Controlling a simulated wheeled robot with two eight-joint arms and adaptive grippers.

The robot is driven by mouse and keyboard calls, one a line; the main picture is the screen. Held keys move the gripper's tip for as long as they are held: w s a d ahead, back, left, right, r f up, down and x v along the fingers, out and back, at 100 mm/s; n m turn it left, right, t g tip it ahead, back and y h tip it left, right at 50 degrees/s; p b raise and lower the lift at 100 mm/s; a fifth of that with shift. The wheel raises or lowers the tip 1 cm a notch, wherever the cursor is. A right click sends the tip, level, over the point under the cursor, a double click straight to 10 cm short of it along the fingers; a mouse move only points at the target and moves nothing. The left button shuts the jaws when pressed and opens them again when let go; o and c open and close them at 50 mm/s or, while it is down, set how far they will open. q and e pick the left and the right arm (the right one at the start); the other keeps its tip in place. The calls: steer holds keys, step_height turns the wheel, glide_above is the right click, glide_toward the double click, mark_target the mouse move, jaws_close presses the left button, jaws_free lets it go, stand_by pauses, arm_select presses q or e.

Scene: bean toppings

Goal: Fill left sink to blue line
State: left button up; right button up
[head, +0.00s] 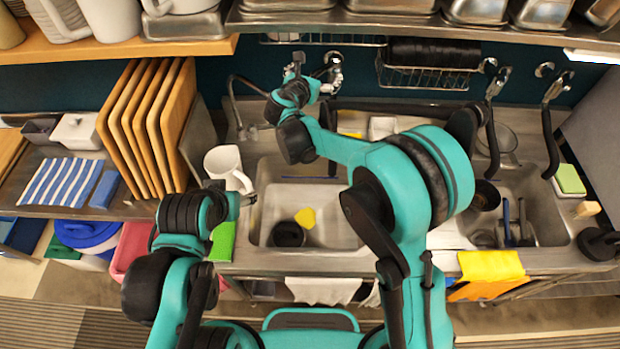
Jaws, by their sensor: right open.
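The left sink (266,215) is a pale steel basin, partly hidden by my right arm. A yellow piece (306,218) and a dark round cup or pot (288,234) are in it. A curved metal faucet (233,98) stands behind the sink's left end. My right gripper (316,72) is open at the back wall, close to metal wall fittings (333,62); I cannot tell if it touches them. My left gripper (248,199) is near the sink's left edge, just below a white pitcher (222,160); its fingers are unclear.
A right sink (550,205) holds dark pans and blue-handled utensils. Wooden boards (150,120) stand upright on the left. Wire racks (428,79) hang on the back wall under a shelf. Black hoses (551,130) hang at right. A yellow cloth (491,266) drapes over the front edge.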

steer(key=shift+d, duration=0.1)
steer(key=shift+s+d+b, duration=0.1)
steer(key=shift+s+d, duration=0.25)
steer(key=shift+d, duration=0.4)
steer(key=shift+s+d+b, duration=0.1)
steer(key=shift+s+d, duration=0.25)
steer(key=shift+d, duration=0.35)
steer(key=shift+s+d+b, duration=0.1)
steer(key=shift+s+d, duration=0.25)
steer(key=shift+d, duration=0.4)
steer(key=shift+s+d, duration=0.25)
steer(key=shift+d, duration=0.55)
steer(key=shift+s+d, duration=0.25)
steer(key=shift+d, duration=0.55)
steer(key=shift+s+d, duration=0.25)
steer(key=shift+d, duration=0.55)
